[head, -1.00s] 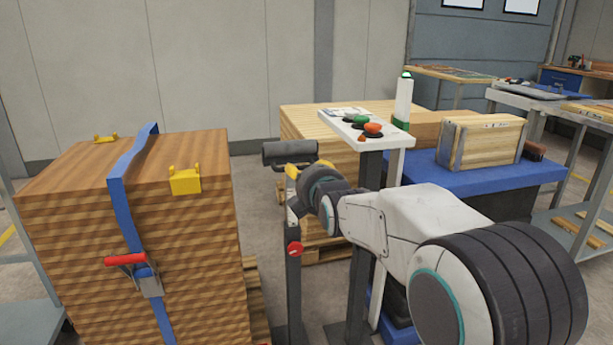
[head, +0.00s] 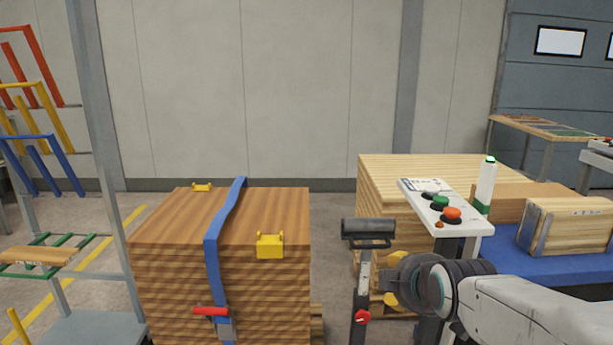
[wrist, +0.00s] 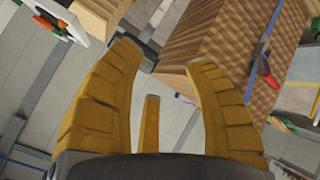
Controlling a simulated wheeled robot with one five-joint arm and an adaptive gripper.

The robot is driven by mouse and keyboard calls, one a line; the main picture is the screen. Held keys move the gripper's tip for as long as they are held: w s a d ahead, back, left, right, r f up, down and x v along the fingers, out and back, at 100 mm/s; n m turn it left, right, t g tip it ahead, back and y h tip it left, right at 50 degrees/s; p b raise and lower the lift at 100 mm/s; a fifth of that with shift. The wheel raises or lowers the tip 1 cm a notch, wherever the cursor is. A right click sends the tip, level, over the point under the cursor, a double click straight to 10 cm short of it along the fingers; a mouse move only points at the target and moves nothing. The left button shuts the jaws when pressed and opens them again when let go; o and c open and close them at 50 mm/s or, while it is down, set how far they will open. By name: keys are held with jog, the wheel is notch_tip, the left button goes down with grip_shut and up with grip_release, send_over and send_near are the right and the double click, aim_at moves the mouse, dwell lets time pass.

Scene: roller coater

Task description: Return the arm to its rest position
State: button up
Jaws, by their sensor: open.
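My gripper (wrist: 165,65) shows in the wrist view with its yellow fingers spread and nothing between them. In the head view my arm reaches in from the lower right, and the yellow gripper is mostly hidden behind my dark wrist. The gripper is just right of a dark roller on a post (head: 368,232) with a red knob. It also lies in front of a light wood stack (head: 435,180). I cannot tell how far apart the gripper and the post are.
A strapped stack of brown boards (head: 170,270) with a blue strap (head: 212,262) stands left of the post. A control panel (head: 470,226) with green and red buttons stands above my wrist. A rack (head: 110,190) is at far left. Bare floor shows between rack and stack.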

jog(key=s+r+m+g+p, duration=0.3)
jog(key=s+p, duration=0.5)
jog(key=s, duration=0.4)
jog(key=s+r+m+g+p, duration=0.4)
jog(key=s+m+p, duration=0.3)
jog(key=s, duration=0.5)
jog(key=shift+s+r+m+p, duration=0.3)
jog(key=shift+s+r+p, duration=0.1)
jog(key=shift+r+p, duration=0.45)
dwell(0.7)
